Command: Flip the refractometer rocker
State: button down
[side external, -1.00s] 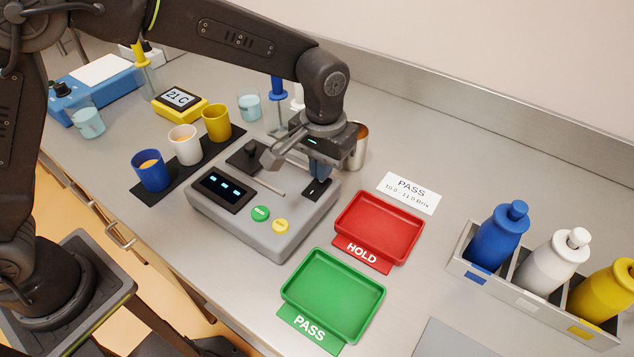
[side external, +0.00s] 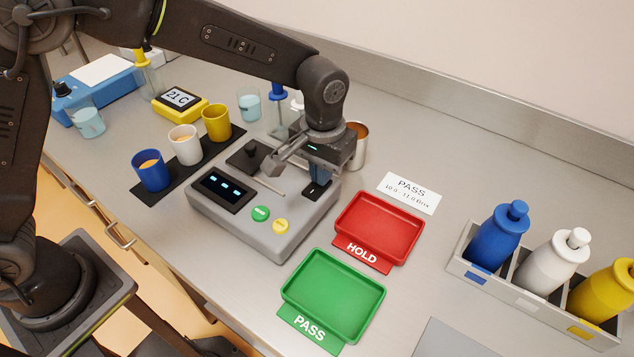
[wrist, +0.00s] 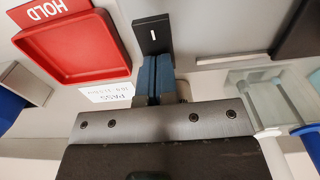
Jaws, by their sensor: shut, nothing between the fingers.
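The refractometer (side external: 262,222) is a grey box with a dark display, a green button and a yellow button on its top. Its black rocker (side external: 318,190) is at the right end of the top; in the wrist view the rocker (wrist: 152,33) shows a white bar mark near its far end. My gripper (side external: 318,186) is shut and empty, pointing down at the rocker. In the wrist view the blue fingertips (wrist: 155,60) are together and overlap the rocker's near end. I cannot tell whether they touch it or which way it is tilted.
The red HOLD tray (side external: 380,228) and green PASS tray (side external: 333,295) lie right of the refractometer. A metal cup (side external: 357,147) stands close behind my gripper. Blue, white and yellow cups (side external: 216,122) stand on a black strip at left. A bottle rack (side external: 520,290) is at right.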

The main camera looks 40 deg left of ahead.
jog(key=shift+r, duration=3.4)
jog(key=shift+s+a+r, duration=0.1)
jog(key=shift+a+r, duration=0.1)
jog(key=s+a+r+t, duration=0.3)
jog(key=s+a+r, duration=0.65)
jog(key=a, duration=0.25)
jog(key=s+a+f+t, duration=0.2)
jog(key=s+a, duration=0.4)
jog(key=s, duration=0.5)
jog(key=shift+a+f+t, duration=0.3)
jog(key=shift+a+f, duration=0.1)
